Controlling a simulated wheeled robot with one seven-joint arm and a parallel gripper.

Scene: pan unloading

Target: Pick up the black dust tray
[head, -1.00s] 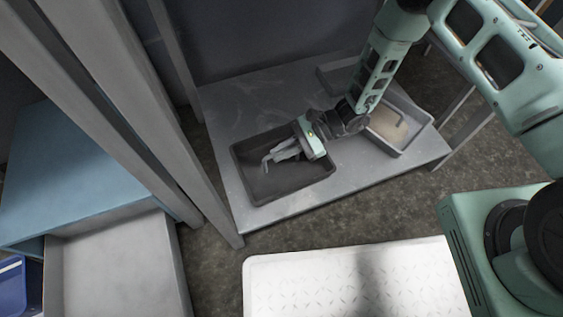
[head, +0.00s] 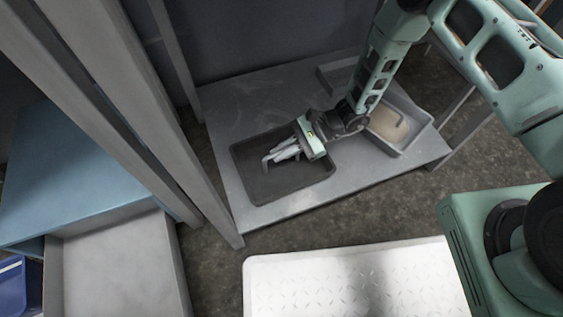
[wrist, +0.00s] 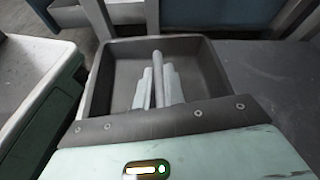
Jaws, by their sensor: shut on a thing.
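The black dust tray (head: 262,192) is a shallow dark rectangular pan at the front left of the grey metal platform; it fills the upper middle of the wrist view (wrist: 105,85). My gripper (head: 283,153) reaches over its right side, with the pale fingers above the tray's interior. In the wrist view my gripper (wrist: 157,88) has its fingers together around a thin grey bar that looks like the tray's handle. A bent end of that bar shows beyond the fingertips in the head view. The grip itself is partly hidden. I cannot tell any gap under the tray.
A lighter grey tray (head: 421,122) with pale granular material stands to the right, beside my wrist. Another low grey item (head: 335,75) lies behind. Upright grey posts (head: 160,130) stand close on the left. A white textured platform (head: 300,285) lies in front. Bare platform surface shows behind the dark tray.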

